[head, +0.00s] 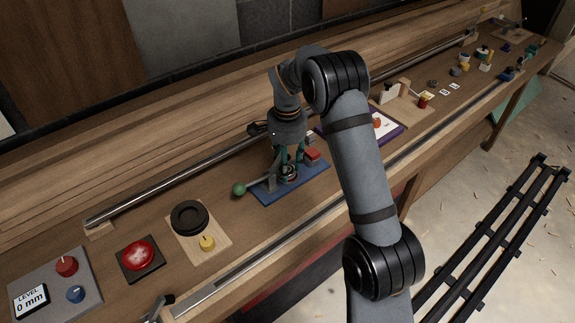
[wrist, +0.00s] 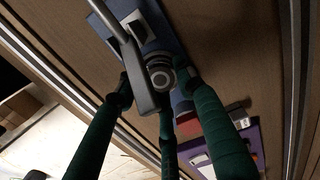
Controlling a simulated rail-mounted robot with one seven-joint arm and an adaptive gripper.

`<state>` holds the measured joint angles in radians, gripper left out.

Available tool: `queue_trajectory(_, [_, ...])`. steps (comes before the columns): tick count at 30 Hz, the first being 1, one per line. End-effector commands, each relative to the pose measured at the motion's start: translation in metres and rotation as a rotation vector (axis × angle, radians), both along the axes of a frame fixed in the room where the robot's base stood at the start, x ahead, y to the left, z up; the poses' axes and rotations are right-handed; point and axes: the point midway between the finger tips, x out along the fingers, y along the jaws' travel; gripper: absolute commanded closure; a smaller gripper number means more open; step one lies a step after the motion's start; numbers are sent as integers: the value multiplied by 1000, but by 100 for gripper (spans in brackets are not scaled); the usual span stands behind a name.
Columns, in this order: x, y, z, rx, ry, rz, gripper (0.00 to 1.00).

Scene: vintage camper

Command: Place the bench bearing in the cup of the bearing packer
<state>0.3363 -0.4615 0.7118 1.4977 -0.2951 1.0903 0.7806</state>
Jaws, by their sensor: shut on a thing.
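The bearing packer is a blue base plate (head: 312,181) with a grey upright and a lever ending in a green ball (head: 239,189). My gripper (head: 288,166) points down over the packer, its green fingers shut on the bench bearing (head: 289,171). In the wrist view the bearing (wrist: 161,77) is a grey ring between the fingertips, beside the grey lever bar (wrist: 132,62). The cup is not clearly seen; the bearing and fingers cover that spot. I cannot tell whether the bearing touches the cup.
A red block (head: 312,154) stands at the packer's right end. Left of it are a wooden board with a black ring (head: 189,217), a red button (head: 138,254) and a level panel (head: 52,291). A metal rail (head: 190,183) runs behind. A purple-edged board (head: 392,136) lies right.

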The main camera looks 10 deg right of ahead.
Motion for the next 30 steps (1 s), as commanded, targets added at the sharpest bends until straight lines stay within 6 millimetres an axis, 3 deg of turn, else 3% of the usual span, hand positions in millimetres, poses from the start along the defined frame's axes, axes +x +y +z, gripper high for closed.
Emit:
queue_trajectory(12, [0,-1,-9,0,0,-1,100])
queue_trajectory(13, [0,-1,-9,-1,1,-1,61])
queue_trajectory(22, [0,-1,-10,0,1,-1,43])
queue_trajectory(30, [0,-1,-8,0,0,-1,43])
